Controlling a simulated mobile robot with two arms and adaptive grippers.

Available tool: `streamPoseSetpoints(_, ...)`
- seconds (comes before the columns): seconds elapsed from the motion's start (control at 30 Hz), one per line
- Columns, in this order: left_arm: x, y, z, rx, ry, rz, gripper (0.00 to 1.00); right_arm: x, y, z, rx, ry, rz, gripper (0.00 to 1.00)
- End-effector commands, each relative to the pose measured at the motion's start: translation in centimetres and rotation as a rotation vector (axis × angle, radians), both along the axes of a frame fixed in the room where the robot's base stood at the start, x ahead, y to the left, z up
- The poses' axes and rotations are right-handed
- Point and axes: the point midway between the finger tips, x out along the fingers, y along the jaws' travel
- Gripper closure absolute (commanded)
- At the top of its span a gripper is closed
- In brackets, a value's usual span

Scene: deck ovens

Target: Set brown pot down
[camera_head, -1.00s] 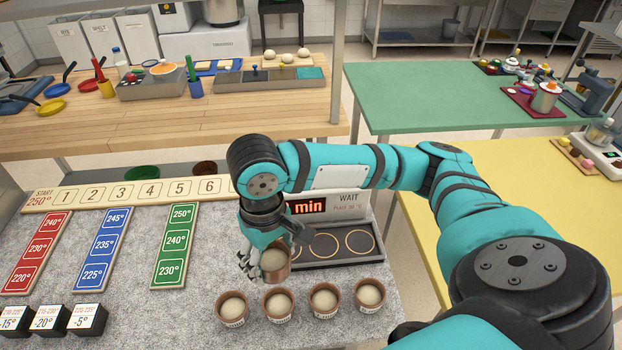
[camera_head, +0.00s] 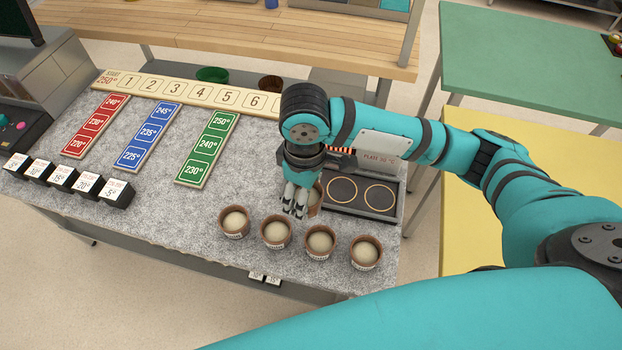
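The brown pot (camera_head: 315,202), small with a pale filling in the earlier frame, is at my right gripper (camera_head: 300,204), at the left end of the dark plate (camera_head: 361,213). The gripper points down and covers most of the pot. It appears shut on the pot; its far finger is hidden. I cannot tell whether the pot touches the plate. The plate shows two ring marks; its left end is hidden by my arm and the pot. My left gripper is not in view.
Several similar filled pots stand in a row in front, including the leftmost (camera_head: 234,222) and rightmost (camera_head: 366,252). A numbered strip (camera_head: 185,92), coloured temperature boards (camera_head: 208,150) and black label blocks (camera_head: 88,180) lie leftward. The grey counter (camera_head: 180,212) has free room between.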

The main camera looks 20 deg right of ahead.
Motion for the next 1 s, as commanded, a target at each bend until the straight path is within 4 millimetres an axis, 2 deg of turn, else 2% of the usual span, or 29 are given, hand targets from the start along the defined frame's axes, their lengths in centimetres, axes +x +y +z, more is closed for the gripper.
streamPoseSetpoints(0.3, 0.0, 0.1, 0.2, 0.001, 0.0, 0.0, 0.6, -0.2, 5.7, -3.7, 0.0, -0.001, 0.511, 0.75)
streamPoseSetpoints(0.47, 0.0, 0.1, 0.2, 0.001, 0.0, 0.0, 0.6, -0.2, 7.0, -4.6, -0.004, -0.004, 0.653, 0.75)
streamPoseSetpoints(0.57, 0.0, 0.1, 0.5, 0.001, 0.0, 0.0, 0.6, 0.6, 6.5, -4.7, -0.009, -0.004, 0.677, 0.75)
streamPoseSetpoints(0.67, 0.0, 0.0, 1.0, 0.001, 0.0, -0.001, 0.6, 2.2, 5.0, -4.8, -0.011, -0.004, 0.677, 0.75)
streamPoseSetpoints(1.0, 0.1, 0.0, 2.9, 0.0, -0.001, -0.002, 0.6, 9.1, -1.0, -5.6, -0.009, -0.005, 0.676, 0.75)
